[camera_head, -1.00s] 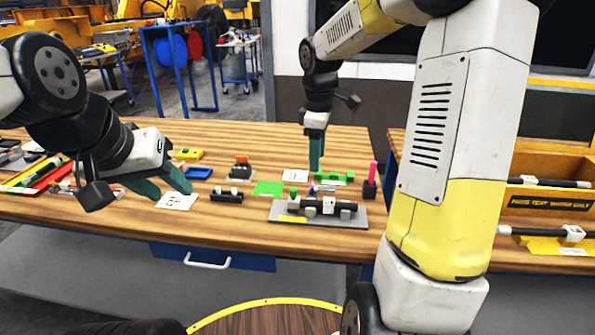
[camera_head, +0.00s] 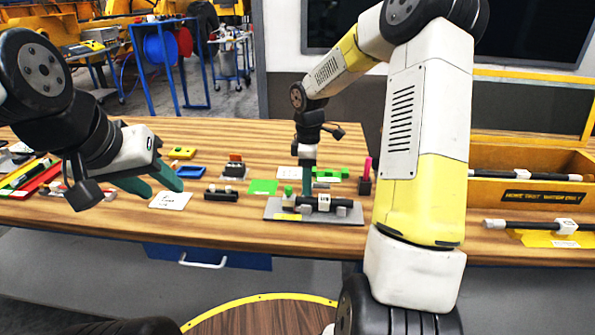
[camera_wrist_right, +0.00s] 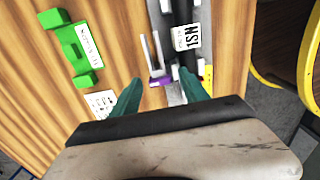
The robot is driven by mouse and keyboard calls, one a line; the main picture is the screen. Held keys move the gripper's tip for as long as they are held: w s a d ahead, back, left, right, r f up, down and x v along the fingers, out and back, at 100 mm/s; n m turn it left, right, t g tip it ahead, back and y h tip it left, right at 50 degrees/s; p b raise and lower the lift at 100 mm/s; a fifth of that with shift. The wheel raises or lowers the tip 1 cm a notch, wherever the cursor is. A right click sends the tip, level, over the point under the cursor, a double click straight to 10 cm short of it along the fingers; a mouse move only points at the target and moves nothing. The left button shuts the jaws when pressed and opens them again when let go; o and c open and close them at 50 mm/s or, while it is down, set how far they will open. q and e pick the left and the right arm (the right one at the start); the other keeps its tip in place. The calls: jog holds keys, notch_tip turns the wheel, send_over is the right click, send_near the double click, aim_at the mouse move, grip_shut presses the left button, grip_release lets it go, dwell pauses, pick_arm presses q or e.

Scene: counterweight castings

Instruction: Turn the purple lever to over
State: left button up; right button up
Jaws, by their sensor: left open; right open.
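The purple lever (camera_wrist_right: 160,79) shows in the right wrist view, low beside a black bar with a white labelled block (camera_wrist_right: 187,36). Two thin pale prongs rise near it. In the head view the lever is hidden behind my right gripper (camera_head: 307,190). That gripper points down over the grey base plate (camera_head: 318,219) of the fixture. In the wrist view its green fingers are apart, with the lever between and just beyond the tips; contact cannot be told. My left gripper (camera_head: 160,184) is open and empty above the table at left, near a white card (camera_head: 171,201).
A green block (camera_head: 330,174) and a black holder with a pink post (camera_head: 366,178) stand behind the fixture. A green square (camera_head: 262,187) and a black block (camera_head: 221,195) lie left. A wooden bin (camera_head: 520,193) stands right. The table's front strip is clear.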

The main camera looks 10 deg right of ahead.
grip_shut()
jog(key=shift+m, duration=0.3)
jog(key=m, duration=0.3)
jog(key=shift+m, duration=0.4)
jog(key=m, duration=0.4)
jog(key=shift+r, duration=0.1)
jog(key=m, duration=0.5)
jog(key=shift+m, duration=2.3)
